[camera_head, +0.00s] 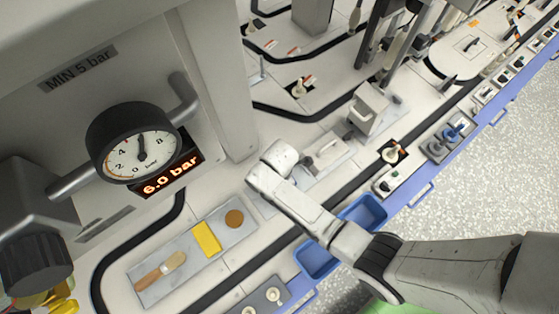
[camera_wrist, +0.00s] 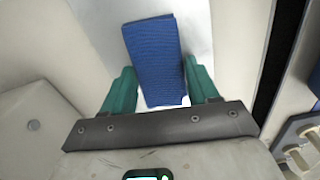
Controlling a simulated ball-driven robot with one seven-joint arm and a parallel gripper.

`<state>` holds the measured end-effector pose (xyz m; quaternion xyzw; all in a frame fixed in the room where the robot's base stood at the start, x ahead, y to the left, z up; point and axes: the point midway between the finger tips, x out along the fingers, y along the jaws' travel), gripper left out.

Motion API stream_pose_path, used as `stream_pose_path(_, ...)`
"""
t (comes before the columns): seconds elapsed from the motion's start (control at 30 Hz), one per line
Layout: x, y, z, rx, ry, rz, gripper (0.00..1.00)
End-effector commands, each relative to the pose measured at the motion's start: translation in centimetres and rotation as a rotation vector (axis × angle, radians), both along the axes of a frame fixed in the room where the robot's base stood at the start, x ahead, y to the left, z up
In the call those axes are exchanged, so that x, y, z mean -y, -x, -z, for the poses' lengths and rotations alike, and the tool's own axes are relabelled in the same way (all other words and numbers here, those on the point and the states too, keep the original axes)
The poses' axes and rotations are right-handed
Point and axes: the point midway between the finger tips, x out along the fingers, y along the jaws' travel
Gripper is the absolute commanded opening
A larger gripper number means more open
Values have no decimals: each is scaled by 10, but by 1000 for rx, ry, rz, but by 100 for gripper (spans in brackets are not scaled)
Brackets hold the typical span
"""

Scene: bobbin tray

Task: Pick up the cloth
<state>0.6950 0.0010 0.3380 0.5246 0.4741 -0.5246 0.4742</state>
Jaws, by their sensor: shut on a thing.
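The blue cloth (camera_wrist: 153,42) shows in the wrist view as a folded, ribbed strip. It lies between the two green fingers of my gripper (camera_wrist: 158,78), which is shut on it. The far part of the cloth extends beyond the fingertips over a pale, light grey surface. In the head view my arm hides the cloth and the fingers.
In the head view a grey tray (camera_head: 146,293) holds a wooden-handled brush (camera_head: 160,271), a yellow block (camera_head: 206,239) and a brown disc (camera_head: 234,218). Blue bins (camera_head: 318,260) hang at the bench edge. A pressure gauge (camera_head: 140,146) stands close at left, above a 6.0 bar display (camera_head: 168,176).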

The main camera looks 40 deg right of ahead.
Motion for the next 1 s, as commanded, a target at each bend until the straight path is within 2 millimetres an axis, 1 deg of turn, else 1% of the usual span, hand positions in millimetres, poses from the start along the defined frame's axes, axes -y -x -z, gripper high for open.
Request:
stream_pose_path(0.03,0,0,0,0,0,0,48)
stream_pose_path(0.2,0,0,0,0,0,0,31)
stream_pose_path(0.23,0,0,0,0,0,0,30)
stream_pose_path(0.43,0,0,0,0,0,0,29)
stream_pose_path(0.57,0,0,-5,0,0,0,29)
stream_pose_path(0.67,0,0,-13,2,0,0,29)
stream_pose_path(0.8,0,0,-34,2,-1,0,29)
stream_pose_path(0.87,1,9,-45,-1,0,0,29)
stream_pose_path(1.0,6,35,-78,-1,0,1,29)
